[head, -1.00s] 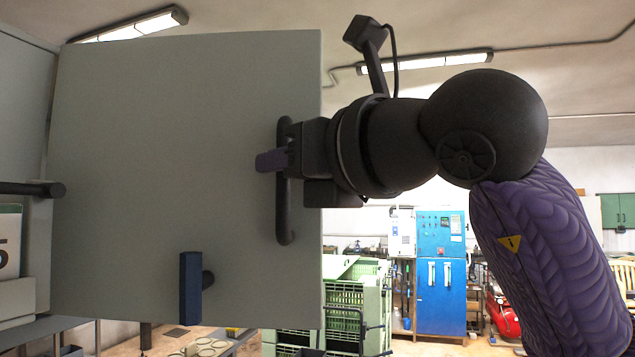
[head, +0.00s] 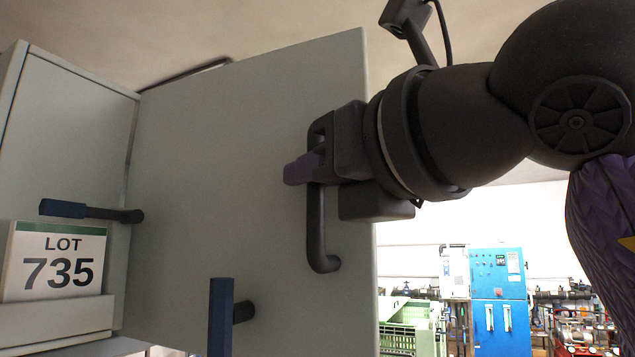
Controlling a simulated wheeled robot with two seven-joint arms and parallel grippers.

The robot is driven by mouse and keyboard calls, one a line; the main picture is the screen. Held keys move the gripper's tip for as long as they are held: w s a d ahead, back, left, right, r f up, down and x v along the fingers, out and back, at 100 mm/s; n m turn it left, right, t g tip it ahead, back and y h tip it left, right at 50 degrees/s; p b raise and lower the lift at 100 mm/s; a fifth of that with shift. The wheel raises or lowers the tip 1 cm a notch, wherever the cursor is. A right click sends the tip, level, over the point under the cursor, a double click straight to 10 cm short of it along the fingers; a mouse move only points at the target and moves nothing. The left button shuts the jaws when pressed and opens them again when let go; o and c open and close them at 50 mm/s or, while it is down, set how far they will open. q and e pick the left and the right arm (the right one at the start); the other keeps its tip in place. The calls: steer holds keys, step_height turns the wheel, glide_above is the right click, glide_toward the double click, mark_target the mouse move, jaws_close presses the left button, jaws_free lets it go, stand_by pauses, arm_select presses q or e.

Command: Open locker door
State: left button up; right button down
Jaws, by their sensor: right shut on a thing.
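The grey-green locker door (head: 230,190) fills the middle of the head view and stands swung out from the locker body (head: 60,150) at the left. A dark vertical bar handle (head: 317,235) is fixed near the door's free right edge. My right gripper (head: 305,168) is shut on the upper part of this handle, with its arm coming from the right. A blue-gripped lever (head: 220,318) sits low on the door. My left gripper does not show. What is inside the locker cannot be seen.
A second blue-gripped lever (head: 65,208) sticks out from the locker body, above a sign (head: 55,265) reading LOT 735. Beyond the door's right edge stand a blue cabinet (head: 498,290) and green crates (head: 412,325), farther back in the room.

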steer(key=c, duration=0.6)
jaws_free()
steer(key=shift+w+a, duration=0.1)
steer(key=shift+c, duration=0.2)
steer(key=shift+f, duration=0.1)
steer(key=b+v, duration=0.3)
steer(key=v, duration=0.7)
